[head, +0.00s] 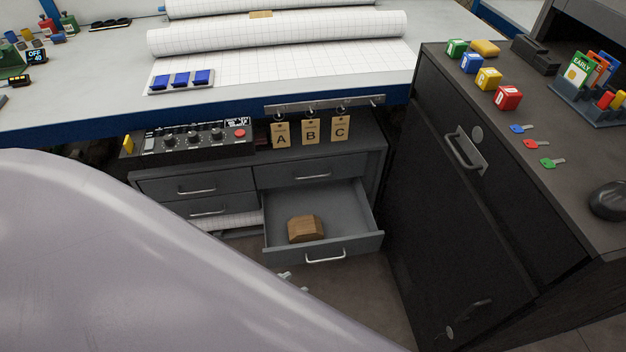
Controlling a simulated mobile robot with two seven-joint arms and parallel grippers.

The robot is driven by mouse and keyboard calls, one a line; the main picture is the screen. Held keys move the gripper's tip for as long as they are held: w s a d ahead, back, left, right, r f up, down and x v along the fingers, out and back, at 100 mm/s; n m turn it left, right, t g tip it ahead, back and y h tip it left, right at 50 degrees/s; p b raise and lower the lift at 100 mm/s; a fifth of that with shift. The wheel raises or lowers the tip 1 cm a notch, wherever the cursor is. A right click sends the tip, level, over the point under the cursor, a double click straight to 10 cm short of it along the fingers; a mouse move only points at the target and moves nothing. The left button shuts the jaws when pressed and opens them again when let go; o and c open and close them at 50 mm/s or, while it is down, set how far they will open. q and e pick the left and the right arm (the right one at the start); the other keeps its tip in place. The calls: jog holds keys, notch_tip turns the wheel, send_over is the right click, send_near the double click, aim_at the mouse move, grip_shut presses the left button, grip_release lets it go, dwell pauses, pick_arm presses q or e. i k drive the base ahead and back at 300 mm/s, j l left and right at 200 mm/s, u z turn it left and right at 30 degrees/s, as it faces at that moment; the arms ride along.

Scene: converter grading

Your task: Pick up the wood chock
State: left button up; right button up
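The wood chock (305,229), a brown block with bevelled top edges, lies in the open lower right drawer (345,213) of the grey cabinet under the bench. Nothing covers it. My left arm fills the lower left of the head view. Only a small light part of my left gripper (291,282) shows past the arm's edge, just below and left of the drawer front in the picture, apart from the chock. Most of this gripper is hidden, so its opening cannot be made out. My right gripper is not in view.
The drawer front with its handle (325,256) juts out before the chock. A control box (190,139) and hanging tags A, B, C (310,131) are above the drawers. A dark cabinet (470,220) with blocks and keys on top stands close on the right.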

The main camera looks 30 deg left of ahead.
aim_at(301, 229)
jog(key=u, duration=0.85)
